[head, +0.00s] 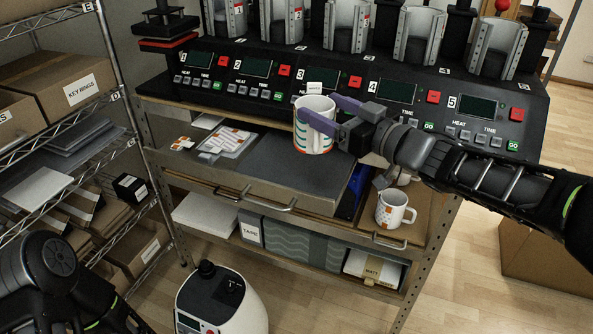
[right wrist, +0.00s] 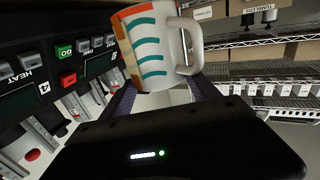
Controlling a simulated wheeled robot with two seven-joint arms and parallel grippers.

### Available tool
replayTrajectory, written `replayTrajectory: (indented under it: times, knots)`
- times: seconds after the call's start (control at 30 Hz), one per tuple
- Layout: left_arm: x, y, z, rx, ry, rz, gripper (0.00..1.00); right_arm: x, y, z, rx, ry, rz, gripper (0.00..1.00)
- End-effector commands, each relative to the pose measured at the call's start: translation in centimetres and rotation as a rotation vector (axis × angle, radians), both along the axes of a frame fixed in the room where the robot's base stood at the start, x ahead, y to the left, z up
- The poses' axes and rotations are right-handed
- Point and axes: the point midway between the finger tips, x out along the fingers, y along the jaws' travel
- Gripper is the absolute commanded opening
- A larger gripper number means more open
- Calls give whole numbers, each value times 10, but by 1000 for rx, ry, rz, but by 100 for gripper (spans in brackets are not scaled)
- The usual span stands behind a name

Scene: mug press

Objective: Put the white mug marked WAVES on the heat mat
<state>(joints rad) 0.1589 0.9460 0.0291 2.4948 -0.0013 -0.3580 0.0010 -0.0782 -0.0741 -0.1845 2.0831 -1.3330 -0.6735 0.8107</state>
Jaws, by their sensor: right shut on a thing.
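A white mug with green wave lines and orange bands (head: 314,140) is held upright in my right gripper (head: 328,111), whose purple fingers are shut on its sides. The mug also shows in the right wrist view (right wrist: 152,48), with its handle to the right. A small white tag (head: 315,88) shows at its rim; its lettering is too small to read. The mug is in front of press 3, over a grey flat surface (head: 270,175); I cannot tell whether it touches it. No heat mat is clearly marked. My left gripper is out of view; only part of the left arm shows.
A white mug with orange squares (head: 391,211) stands at the right, with another mug partly hidden behind it. Printed sheets (head: 228,142) lie left of the held mug. The press row (head: 350,85) stands close behind. A wire shelf with boxes (head: 60,90) is at the left.

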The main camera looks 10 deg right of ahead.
Motion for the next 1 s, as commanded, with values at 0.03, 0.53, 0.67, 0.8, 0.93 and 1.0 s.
replayTrajectory:
  times: [0.03,0.53,0.67,0.8,0.93,1.0]
  knots:
    - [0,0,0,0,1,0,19,0,0,2,1,-3,0,0]
    - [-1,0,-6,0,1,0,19,0,0,-19,2,2,1,0]
    - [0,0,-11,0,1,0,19,0,0,-44,2,3,1,0]
    - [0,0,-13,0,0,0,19,0,0,-60,1,0,1,0]
    - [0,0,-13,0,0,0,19,0,0,-62,2,-2,0,0]
    - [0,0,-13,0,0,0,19,0,0,-61,1,-3,0,0]
